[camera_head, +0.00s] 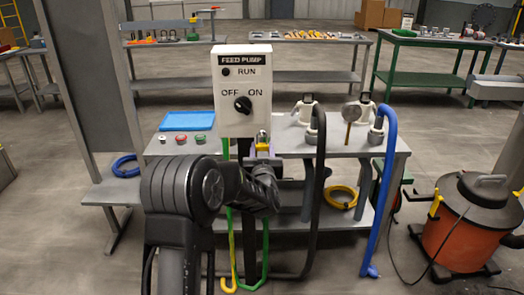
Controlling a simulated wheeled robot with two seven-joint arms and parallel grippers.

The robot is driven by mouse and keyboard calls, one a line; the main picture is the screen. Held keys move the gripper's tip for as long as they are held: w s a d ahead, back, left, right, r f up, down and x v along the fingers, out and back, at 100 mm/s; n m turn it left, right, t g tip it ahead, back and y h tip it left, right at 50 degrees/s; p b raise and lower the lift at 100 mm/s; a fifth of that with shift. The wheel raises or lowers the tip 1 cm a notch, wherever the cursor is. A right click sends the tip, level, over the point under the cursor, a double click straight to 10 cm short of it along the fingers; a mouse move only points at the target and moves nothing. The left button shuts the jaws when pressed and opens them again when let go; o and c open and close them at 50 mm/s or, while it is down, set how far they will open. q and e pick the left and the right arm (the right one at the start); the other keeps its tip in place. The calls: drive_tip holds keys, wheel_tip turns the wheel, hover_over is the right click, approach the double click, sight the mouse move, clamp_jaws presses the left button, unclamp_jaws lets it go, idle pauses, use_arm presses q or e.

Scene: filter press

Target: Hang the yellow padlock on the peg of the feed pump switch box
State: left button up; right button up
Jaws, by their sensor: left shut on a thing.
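The feed pump switch box (228,117) is a pale upright box with a FEED PUMP label, a RUN mark and a black OFF/ON knob (243,104). The knob's pointer direction is too small to tell. The yellow padlock (262,144) is just below the box's lower right corner, with its grey shackle upward. My left gripper (262,151) is shut on the padlock from below. My left arm hides much of the gripper. I cannot make out the peg, nor tell whether the shackle touches the box. My right gripper is not in view.
A grey table (334,147) behind holds a blue tray (187,121), several buttons and a mallet (350,114). Black (319,180) and blue (386,180) hoses hang in front of it on the right. An orange vacuum (455,235) stands at the lower right.

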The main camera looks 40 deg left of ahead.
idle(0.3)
use_arm(q)
drive_tip(key=o, duration=1.2)
drive_tip(key=shift+o, duration=0.2)
drive_tip(key=shift+s+d, duration=0.1)
drive_tip(key=v, duration=0.7)
drive_tip(key=shift+s+d+b, duration=0.2)
drive_tip(key=shift+b, duration=0.15)
